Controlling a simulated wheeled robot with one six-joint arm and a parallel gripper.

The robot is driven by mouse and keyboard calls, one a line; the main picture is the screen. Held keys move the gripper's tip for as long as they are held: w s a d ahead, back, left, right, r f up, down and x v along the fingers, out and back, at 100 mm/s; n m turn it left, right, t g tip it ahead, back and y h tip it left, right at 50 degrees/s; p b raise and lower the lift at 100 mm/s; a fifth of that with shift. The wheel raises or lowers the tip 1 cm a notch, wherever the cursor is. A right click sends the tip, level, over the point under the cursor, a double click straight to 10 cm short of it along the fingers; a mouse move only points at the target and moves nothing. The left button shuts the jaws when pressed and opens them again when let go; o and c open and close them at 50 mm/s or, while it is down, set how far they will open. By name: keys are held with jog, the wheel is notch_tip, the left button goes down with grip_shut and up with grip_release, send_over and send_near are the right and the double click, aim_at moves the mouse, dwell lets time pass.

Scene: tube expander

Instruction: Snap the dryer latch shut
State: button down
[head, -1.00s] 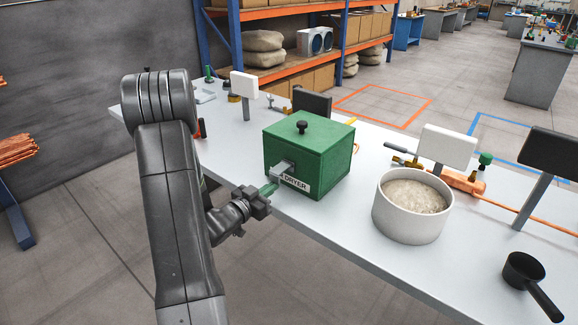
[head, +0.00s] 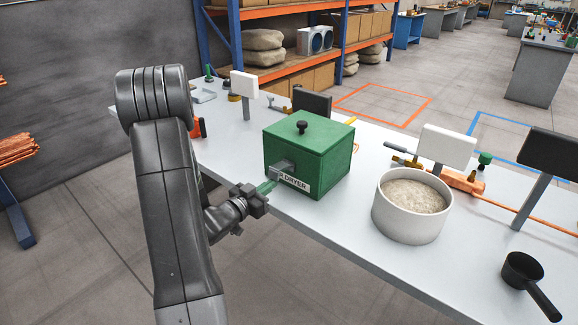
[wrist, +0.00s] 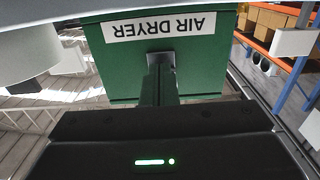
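The green dryer (head: 308,155) is a box with a black knob on its lid. It stands near the table's front edge, and its label reads AIR DRYER in the wrist view (wrist: 160,27). The grey metal latch (head: 283,168) is on its front face beside the label, and also shows in the wrist view (wrist: 161,59). My gripper (head: 274,183) points at the latch from the front. Its fingers (wrist: 158,83) look closed together, with their tips at or just in front of the latch. I cannot tell whether they touch it.
A white tub of pale grains (head: 411,225) stands right of the dryer on the grey table (head: 340,240). A black scoop (head: 525,272) lies farther right. White and dark panels on posts stand along the table. A strip of table right of the dryer is clear.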

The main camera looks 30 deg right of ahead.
aim_at(273, 170)
jog(key=shift+r, duration=0.2)
jog(key=shift+s+a+r+p, duration=0.1)
jog(key=shift+a+r+p, duration=0.2)
jog(key=shift+r, duration=0.25)
jog(key=shift+r+p, duration=0.45)
jog(key=shift+r, duration=0.3)
jog(key=shift+r+p, duration=0.4)
jog(key=shift+r, duration=0.35)
jog(key=shift+d, duration=0.1)
